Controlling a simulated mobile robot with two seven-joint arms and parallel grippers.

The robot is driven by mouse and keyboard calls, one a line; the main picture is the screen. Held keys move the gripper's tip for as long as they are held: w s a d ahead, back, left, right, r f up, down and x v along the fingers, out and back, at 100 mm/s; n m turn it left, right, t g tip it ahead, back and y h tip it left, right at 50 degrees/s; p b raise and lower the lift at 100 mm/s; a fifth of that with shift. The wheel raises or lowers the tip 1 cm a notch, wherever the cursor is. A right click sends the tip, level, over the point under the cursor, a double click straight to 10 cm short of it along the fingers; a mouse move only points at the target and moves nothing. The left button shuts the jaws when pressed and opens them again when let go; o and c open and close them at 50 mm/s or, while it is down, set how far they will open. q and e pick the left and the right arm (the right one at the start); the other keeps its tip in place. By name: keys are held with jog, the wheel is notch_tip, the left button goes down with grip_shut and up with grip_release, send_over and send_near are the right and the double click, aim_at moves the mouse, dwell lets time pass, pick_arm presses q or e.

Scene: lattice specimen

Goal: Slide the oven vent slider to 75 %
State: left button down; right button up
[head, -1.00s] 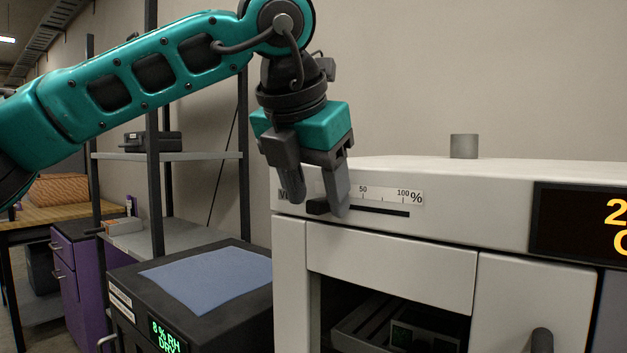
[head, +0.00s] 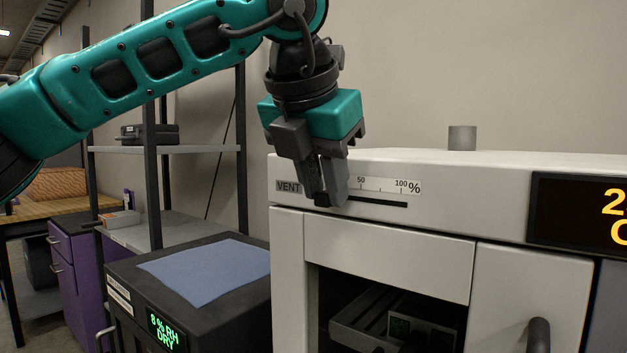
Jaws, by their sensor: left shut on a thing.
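The oven (head: 390,250) is a pale box with a vent slot (head: 380,202) in its upper front, under a scale (head: 385,186) that reads 50 and 100 %. A label (head: 288,186) at the scale's left reads VENT. My left gripper (head: 329,196) points down in front of the slot's left part and is shut on the slider knob (head: 319,201). The fingers hide most of the knob and the low end of the scale. The knob sits left of the 50 mark. My right gripper is not in view.
A dark dry cabinet (head: 215,310) with a blue cloth (head: 208,270) on top stands left of the oven. A short grey cylinder (head: 462,138) rises from the oven top. An orange-digit display (head: 575,215) is at the right. A metal shelf (head: 180,149) stands behind.

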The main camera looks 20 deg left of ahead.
pick_arm(q)
jog(key=shift+s+d, duration=0.35)
jog(key=shift+d, duration=0.6)
jog(key=shift+s+d, duration=0.3)
jog(key=shift+d, duration=0.6)
jog(key=shift+s+d, duration=0.35)
jog(key=shift+d, duration=0.6)
jog(key=c, duration=0.8)
grip_release()
jog(key=shift+c, duration=0.2)
jog(key=p, duration=0.2)
send_near(370, 183)
jog(key=f, duration=0.1)
jog(key=s+f, duration=0.1)
jog(key=f, duration=0.1)
jog(key=shift+s+d, duration=0.25)
jog(key=shift+d, duration=0.05)
jog(key=p+v, duration=0.1)
jog(key=v, duration=1.2)
